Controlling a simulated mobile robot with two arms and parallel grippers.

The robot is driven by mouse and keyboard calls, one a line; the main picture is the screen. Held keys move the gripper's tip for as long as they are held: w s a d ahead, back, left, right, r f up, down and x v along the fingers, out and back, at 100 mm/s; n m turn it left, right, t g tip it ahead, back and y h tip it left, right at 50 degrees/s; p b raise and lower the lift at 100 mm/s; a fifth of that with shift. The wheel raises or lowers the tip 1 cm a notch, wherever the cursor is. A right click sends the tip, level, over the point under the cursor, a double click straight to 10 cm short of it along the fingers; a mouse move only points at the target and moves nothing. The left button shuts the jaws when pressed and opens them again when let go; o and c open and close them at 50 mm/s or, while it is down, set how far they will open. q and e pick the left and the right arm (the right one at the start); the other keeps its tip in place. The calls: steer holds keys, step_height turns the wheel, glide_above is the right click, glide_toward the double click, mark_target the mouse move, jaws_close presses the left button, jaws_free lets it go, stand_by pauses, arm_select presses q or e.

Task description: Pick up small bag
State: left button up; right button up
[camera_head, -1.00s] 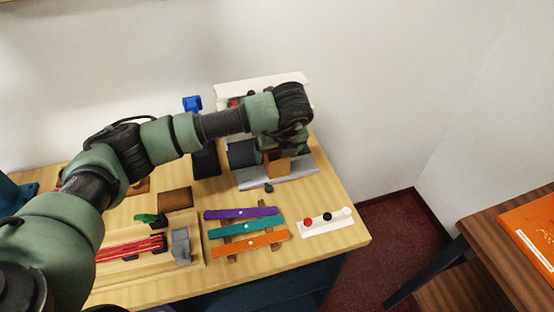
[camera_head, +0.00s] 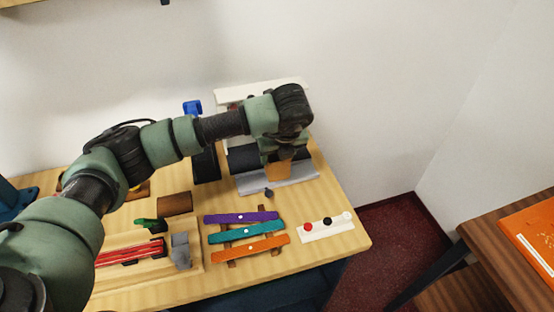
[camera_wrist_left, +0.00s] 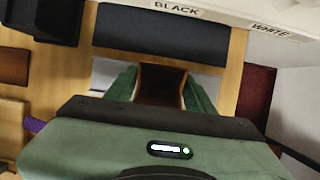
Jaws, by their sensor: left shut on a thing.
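The small bag (camera_head: 278,171) is tan-orange outside and shows at the tip of my left arm, over the grey tray at the back right of the counter. In the left wrist view the bag (camera_wrist_left: 161,80) has an open top with a dark brown inside. My left gripper (camera_head: 279,158) has its green fingers on either side of the bag and is shut on it. Whether the bag's bottom touches the tray is hidden. My right gripper is in neither view.
A dark roll (camera_wrist_left: 163,36) lies behind the bag, before a white rack (camera_wrist_left: 225,15) labelled BLACK and WHITE. The grey tray (camera_head: 300,178) lies below. Purple, teal and orange strips (camera_head: 245,231) and a white block with knobs (camera_head: 326,227) stand in front.

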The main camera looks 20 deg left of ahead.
arm_select(q)
step_height(320, 180, up, 19)
steer(key=b, duration=0.3)
stand_by(0.4)
